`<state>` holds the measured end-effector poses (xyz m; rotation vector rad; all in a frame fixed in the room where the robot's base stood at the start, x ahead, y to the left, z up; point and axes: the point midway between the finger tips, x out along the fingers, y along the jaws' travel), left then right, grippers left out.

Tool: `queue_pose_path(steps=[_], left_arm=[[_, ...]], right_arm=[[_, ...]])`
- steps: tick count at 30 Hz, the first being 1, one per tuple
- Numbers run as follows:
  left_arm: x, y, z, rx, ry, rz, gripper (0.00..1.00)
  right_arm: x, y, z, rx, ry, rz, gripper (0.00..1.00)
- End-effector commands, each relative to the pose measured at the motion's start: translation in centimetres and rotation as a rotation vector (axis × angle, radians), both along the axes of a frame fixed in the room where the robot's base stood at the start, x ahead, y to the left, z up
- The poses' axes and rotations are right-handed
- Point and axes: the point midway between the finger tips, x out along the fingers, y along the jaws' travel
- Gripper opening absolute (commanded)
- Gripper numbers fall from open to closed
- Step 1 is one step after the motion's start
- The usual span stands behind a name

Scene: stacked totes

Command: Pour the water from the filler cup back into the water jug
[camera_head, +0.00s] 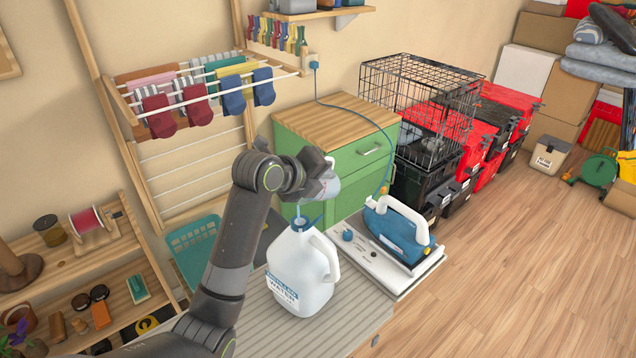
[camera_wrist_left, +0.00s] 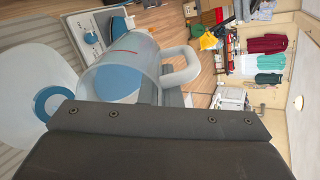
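The white water jug (camera_head: 303,275) stands upright on the grey ribbed top, with a blue ring around its open mouth (camera_head: 303,224). My left gripper (camera_head: 318,180) is above the jug and holds the translucent filler cup (camera_head: 332,187), partly hidden behind my wrist. In the left wrist view, the filler cup (camera_wrist_left: 125,72) is tilted, with its rim towards the jug (camera_wrist_left: 35,75) and its blue mouth ring. Blue shows inside the cup, and a red line marks its side. The fingertips are hidden. My right gripper is out of view.
A blue and white iron (camera_head: 400,232) rests on a white board (camera_head: 385,262) right of the jug. A green cabinet (camera_head: 350,165) stands behind. A teal basket (camera_head: 193,250) and a wooden shelf (camera_head: 85,265) are at the left.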

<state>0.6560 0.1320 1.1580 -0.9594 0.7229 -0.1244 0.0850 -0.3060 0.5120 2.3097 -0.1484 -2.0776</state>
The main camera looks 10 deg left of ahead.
Motion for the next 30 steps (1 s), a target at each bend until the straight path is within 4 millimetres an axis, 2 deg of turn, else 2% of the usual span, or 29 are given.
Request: queue_pose_path(steps=[17, 30], left_arm=[[0.0, 0.0, 0.1, -0.001, -0.004, 0.000, 0.00], [-0.2, 0.2, -0.1, -0.024, -0.048, 0.000, 0.00]], right_arm=[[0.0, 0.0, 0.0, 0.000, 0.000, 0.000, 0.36], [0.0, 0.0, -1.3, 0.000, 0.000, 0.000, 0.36]])
